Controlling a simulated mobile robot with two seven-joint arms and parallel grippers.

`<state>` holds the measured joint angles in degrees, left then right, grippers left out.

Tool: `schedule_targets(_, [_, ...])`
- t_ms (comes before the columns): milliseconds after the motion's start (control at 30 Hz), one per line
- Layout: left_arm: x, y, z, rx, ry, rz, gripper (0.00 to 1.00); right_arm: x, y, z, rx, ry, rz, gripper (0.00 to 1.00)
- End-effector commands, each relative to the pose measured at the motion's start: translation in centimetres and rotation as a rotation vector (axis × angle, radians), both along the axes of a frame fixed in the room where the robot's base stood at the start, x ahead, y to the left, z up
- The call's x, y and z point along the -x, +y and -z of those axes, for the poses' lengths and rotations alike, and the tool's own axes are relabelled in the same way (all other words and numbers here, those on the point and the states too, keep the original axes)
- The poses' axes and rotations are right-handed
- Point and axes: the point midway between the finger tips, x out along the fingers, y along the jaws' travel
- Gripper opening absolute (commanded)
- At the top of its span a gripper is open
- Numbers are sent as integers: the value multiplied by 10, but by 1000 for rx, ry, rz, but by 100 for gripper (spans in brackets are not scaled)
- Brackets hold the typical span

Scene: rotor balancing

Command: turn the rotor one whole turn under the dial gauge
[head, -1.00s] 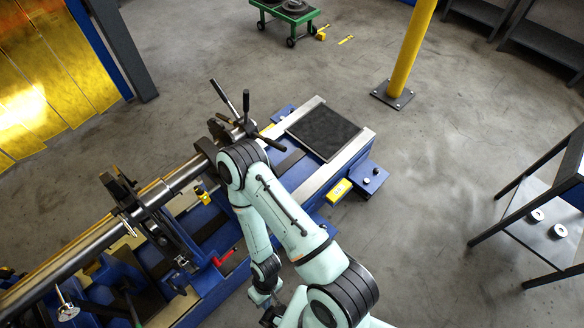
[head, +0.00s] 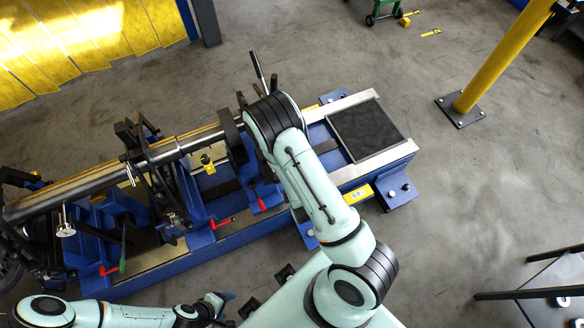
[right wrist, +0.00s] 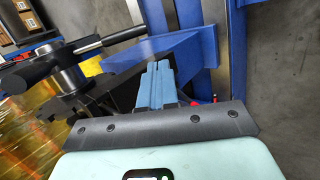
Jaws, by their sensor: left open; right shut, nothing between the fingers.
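The rotor's long steel shaft (head: 95,183) lies across the blue balancing machine (head: 205,240) in the head view. A small silver piece on a stem (head: 65,230), perhaps the dial gauge, stands at the shaft's left part; its face is unreadable. Black lever handles (head: 258,70) rise at the shaft's right end, partly behind my right arm. In the right wrist view, my right gripper (right wrist: 158,68) is shut and empty, apart from a black-gripped bar handle (right wrist: 75,52) on a steel hub. My left gripper (head: 222,299) is open and empty in front of the machine.
Red-tipped levers (head: 222,223) stick out along the machine's front. A black mat (head: 366,130) covers its right end. A yellow post (head: 505,55) stands on open floor at the right. A dark table (head: 545,292) is at the lower right, and yellow curtain strips (head: 85,35) hang at the back left.

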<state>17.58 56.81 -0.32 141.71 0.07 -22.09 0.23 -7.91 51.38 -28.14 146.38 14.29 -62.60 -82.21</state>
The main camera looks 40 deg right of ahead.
Motion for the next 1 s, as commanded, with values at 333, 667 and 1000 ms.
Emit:
schedule_targets(333, [16,0,27,-1,17,-2,67,-6,-11,-1,103,-7,-67,0])
schedule_targets(667, [35,0,79,-1,34,-2,67,-15,-16,8,107,-8,-64,0])
schedule_targets(1000, [38,1,114,-4,26,-7,67,-35,-28,30,89,-7,-64,0])
